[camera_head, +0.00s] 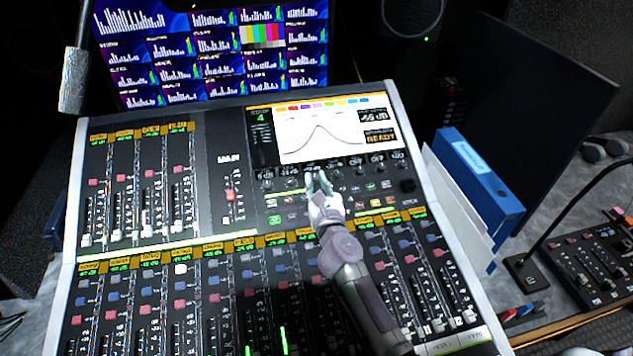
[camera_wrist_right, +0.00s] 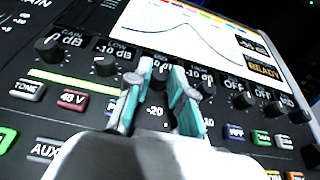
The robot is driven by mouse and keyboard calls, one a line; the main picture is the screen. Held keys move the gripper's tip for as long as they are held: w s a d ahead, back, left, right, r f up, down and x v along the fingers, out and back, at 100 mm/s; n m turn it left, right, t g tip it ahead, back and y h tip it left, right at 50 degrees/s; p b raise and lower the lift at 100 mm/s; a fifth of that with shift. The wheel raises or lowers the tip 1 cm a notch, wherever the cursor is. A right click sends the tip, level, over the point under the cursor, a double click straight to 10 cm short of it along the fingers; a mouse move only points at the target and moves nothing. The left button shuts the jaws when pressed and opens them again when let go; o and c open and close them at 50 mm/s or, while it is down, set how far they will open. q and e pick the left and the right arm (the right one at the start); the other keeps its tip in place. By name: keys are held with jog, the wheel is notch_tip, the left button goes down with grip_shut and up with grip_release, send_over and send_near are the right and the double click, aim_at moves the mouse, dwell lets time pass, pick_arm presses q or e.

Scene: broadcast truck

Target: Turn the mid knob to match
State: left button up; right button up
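The mixing console (camera_head: 75,200) fills the middle of the head view, with a row of small dark knobs under its screen (camera_head: 318,130). My right gripper (camera_head: 318,184) is at this row, below the middle of the screen. In the right wrist view, its two turquoise fingers (camera_wrist_right: 155,92) stand on either side of a dark knob (camera_wrist_right: 159,74) right of the LOW knob (camera_wrist_right: 105,66). The fingers hide part of that knob and its label; I cannot tell whether they touch it. A "-20" marking shows between them. My left gripper is not in view.
The GAIN knob (camera_wrist_right: 48,48) is further left, and more knobs (camera_wrist_right: 243,100) are to the right. Lit buttons (camera_wrist_right: 72,100) lie below the row. A blue binder (camera_head: 480,175) stands right of the console. A grey cylindrical object (camera_head: 74,80) hangs at the upper left.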

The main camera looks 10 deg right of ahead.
grip_shut()
jog(key=shift+r+n+y+p, duration=0.15)
jog(key=shift+n+y+p, duration=0.3)
jog(key=shift+p, duration=0.3)
jog(key=shift+d+n+g+y+p, duration=0.25)
jog(key=shift+n+g+y+p, duration=0.05)
jog(key=shift+n+y+p, duration=0.9)
jog(key=shift+d+n+y+p, duration=0.1)
jog(key=shift+n+y+p, duration=0.35)
jog(key=shift+n+y, duration=0.45)
jog(key=shift+w+n+g+y, duration=0.1)
jog(key=shift+n+g+y, duration=0.7)
jog(key=shift+n+y, duration=0.3)
jog(key=shift+n+y, duration=0.25)
jog(key=o, duration=0.9)
grip_release()
jog(key=shift+c, duration=0.2)
jog(key=shift+d, duration=0.1)
